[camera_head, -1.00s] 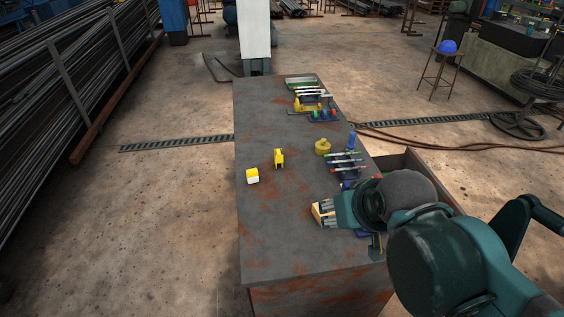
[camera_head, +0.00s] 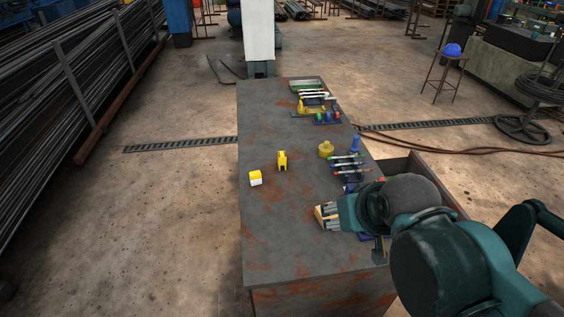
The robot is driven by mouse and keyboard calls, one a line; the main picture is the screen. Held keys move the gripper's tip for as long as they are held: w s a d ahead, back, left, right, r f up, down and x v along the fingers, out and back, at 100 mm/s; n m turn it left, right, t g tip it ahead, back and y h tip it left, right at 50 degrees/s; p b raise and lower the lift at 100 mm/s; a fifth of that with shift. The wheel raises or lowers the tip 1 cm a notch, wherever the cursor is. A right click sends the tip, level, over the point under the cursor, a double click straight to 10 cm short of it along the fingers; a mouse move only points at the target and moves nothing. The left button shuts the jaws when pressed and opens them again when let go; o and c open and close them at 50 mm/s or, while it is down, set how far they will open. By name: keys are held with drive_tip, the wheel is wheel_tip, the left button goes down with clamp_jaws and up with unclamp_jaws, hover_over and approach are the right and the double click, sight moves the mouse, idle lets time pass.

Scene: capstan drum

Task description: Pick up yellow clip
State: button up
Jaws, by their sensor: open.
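A small yellow clip (camera_head: 282,161) stands on the rusty grey table (camera_head: 290,245), left of the middle of its top. My gripper (camera_head: 321,217) is low over the right front part of the table, nearer to the camera than the clip and to its right. It is open and clear of the clip. A small tan piece shows at its fingertips; I cannot tell whether it is part of the gripper or a separate thing.
A white and yellow block (camera_head: 256,178) sits left of the clip. A yellow round part (camera_head: 326,149), a blue piece (camera_head: 355,143) and a rack of pens (camera_head: 347,163) stand to the right. A yellow tool on a tray (camera_head: 312,104) is at the back. The left front tabletop is clear.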

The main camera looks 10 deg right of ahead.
drive_tip(key=shift+w, duration=0.1)
drive_tip(key=w+r+n+g+p, duration=0.25)
drive_tip(key=w+r+n, duration=0.3)
drive_tip(key=w, duration=0.65)
drive_tip(key=n+g+h+p, duration=0.2)
drive_tip(key=n+g+p, duration=0.4)
drive_tip(key=n, duration=0.6)
hover_over(282, 154)
drive_tip(key=p, duration=0.1)
drive_tip(key=shift+t, duration=0.65)
drive_tip(key=f, duration=1.9)
drive_tip(key=shift+s+a, duration=0.1)
drive_tip(key=shift+a, duration=0.2)
drive_tip(key=shift+f, duration=0.25)
drive_tip(key=shift+d+f, duration=0.15)
drive_tip(key=shift+f, duration=1.15)
